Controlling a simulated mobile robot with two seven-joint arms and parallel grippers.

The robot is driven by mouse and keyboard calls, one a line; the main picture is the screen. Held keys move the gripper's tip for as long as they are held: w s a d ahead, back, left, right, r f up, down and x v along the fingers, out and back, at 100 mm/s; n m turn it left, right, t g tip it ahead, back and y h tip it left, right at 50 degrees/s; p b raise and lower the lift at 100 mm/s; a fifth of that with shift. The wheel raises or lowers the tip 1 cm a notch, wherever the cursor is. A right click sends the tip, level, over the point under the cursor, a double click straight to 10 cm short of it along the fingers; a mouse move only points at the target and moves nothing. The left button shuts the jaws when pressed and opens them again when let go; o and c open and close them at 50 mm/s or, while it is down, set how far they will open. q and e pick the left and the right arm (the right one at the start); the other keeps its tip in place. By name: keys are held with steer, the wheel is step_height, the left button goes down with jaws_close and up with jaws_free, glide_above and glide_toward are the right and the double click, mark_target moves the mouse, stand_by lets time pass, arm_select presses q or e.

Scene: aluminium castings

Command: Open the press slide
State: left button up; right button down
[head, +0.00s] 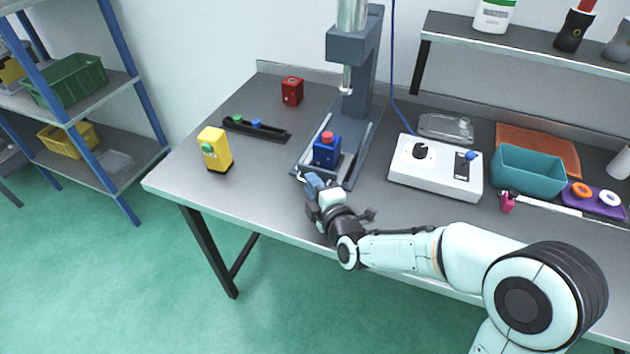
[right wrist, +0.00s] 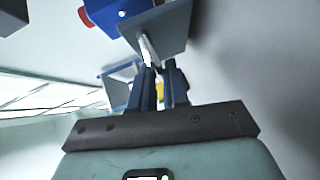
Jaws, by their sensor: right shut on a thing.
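The grey press (head: 362,85) stands at the back middle of the table, with its ram above the base. A blue block with a red top (head: 325,152) stands on the slide at the front of the press base; part of it also shows in the right wrist view (right wrist: 118,8). My right gripper (head: 307,180) is at the front edge of the press. In the right wrist view it is shut on the slide's pale metal handle (right wrist: 148,48), below the grey slide plate (right wrist: 165,25). My left gripper is not in view.
A yellow block (head: 216,149), a black rail (head: 257,129) with green and blue parts and a red block (head: 292,91) are left of the press. A white control box (head: 436,167) and a teal bin (head: 528,172) stand right. The table's front left is clear.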

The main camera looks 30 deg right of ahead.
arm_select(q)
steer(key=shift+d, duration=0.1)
arm_select(e)
steer(key=shift+w+d, duration=0.1)
steer(key=c, duration=1.2)
jaws_free()
steer(key=s, duration=0.2)
steer(key=s+r, duration=0.1)
steer(key=s, duration=0.5)
steer(key=shift+s+a+r, duration=0.25)
steer(key=s+b, duration=0.2)
steer(key=b, duration=0.1)
steer(key=shift+s, duration=0.3)
steer(key=shift+s+a+r+b, duration=0.1)
steer(key=shift+s+r+b, duration=0.1)
steer(key=shift+s+b, duration=0.8)
steer(key=shift+r+b, duration=0.1)
steer(key=shift+b, duration=0.3)
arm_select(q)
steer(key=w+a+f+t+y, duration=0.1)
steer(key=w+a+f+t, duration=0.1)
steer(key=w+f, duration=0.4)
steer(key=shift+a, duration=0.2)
arm_select(e)
steer(key=shift+a, duration=0.1)
